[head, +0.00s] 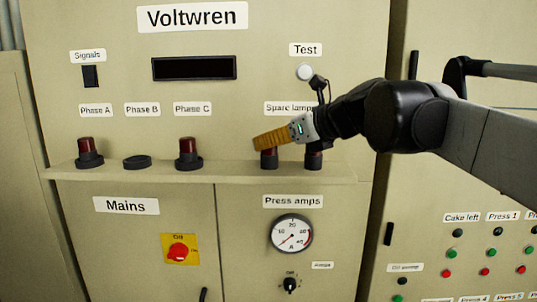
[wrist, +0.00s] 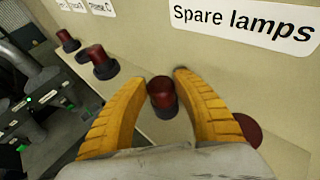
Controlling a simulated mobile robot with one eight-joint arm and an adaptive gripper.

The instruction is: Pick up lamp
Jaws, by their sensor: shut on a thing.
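My gripper (head: 256,143) has its yellow fingers on either side of the left spare lamp (head: 269,158), under the "Spare lamps" label. In the wrist view my gripper (wrist: 158,82) is shut on this dark red lamp (wrist: 162,93), which stands upright with its dark base low over the ledge. I cannot tell whether the base touches the ledge. The right spare lamp (head: 314,158) stands beside it; in the wrist view this second lamp (wrist: 247,130) is partly hidden by the right finger.
Red lamps stand at Phase A (head: 88,150) and Phase C (head: 188,150). The Phase B socket (head: 137,162) holds no lamp. All are along the narrow ledge (head: 225,172) of the "Voltwren" cabinet. A Test button (head: 305,72) is above; the Mains switch (head: 179,251) is below.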

